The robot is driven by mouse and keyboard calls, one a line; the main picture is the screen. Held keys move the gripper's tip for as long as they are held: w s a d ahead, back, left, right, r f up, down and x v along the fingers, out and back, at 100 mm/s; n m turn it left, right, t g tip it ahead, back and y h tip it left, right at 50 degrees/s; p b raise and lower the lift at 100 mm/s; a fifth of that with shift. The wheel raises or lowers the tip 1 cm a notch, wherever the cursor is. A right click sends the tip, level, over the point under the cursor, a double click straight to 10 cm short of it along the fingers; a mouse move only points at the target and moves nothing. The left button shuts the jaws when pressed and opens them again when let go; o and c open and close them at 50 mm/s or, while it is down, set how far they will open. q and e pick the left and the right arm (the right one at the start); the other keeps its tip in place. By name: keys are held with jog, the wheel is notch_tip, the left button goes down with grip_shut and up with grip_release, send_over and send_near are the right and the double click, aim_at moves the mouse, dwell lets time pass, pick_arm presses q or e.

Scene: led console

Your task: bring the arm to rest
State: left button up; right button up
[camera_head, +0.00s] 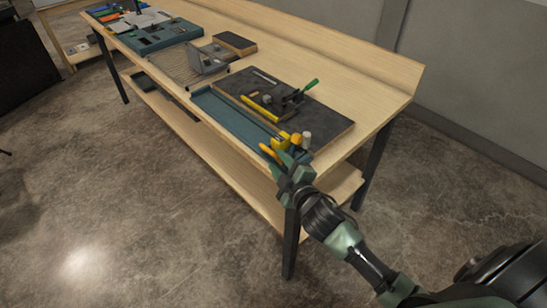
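My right arm comes in from the lower right, with a green and dark wrist. Its gripper (283,157) is at the near right corner of the workbench (350,75), over or just in front of the teal tray (225,112). Yellow and orange pieces and a pale cylinder (306,138) crowd around the fingertips. I cannot tell which of these are fingers and which lie on the bench, nor whether the gripper is open or holds something. My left gripper is not in view.
A dark board (325,122) with a green-handled tool (308,87) and a yellow bar (260,108) lies beside the tray. A wire rack (178,66), small dark box (235,42) and teal case (158,37) stand farther left. The floor in front is clear.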

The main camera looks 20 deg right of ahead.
jog(key=shift+s+r, duration=0.15)
jog(key=shift+s, duration=0.55)
jog(key=s+a+f+m+g, duration=0.1)
jog(key=s+f+m+g, duration=0.25)
jog(key=s, duration=0.55)
jog(key=s+a+f+m+g, duration=0.1)
jog(key=s+f+m+g, duration=0.3)
jog(key=s, duration=0.6)
jog(key=s+a+f+m+g, duration=0.2)
jog(key=s+g, duration=0.3)
jog(key=s, duration=0.4)
notch_tip(320, 180, down, 29)
jog(key=s+b, duration=0.1)
jog(key=s, duration=0.2)
jog(key=s+d+f+g, duration=0.2)
jog(key=s+d+f, duration=0.1)
jog(key=s+f, duration=1.2)
jog(key=shift+s+d+b, duration=0.15)
jog(key=shift+s+b, duration=0.25)
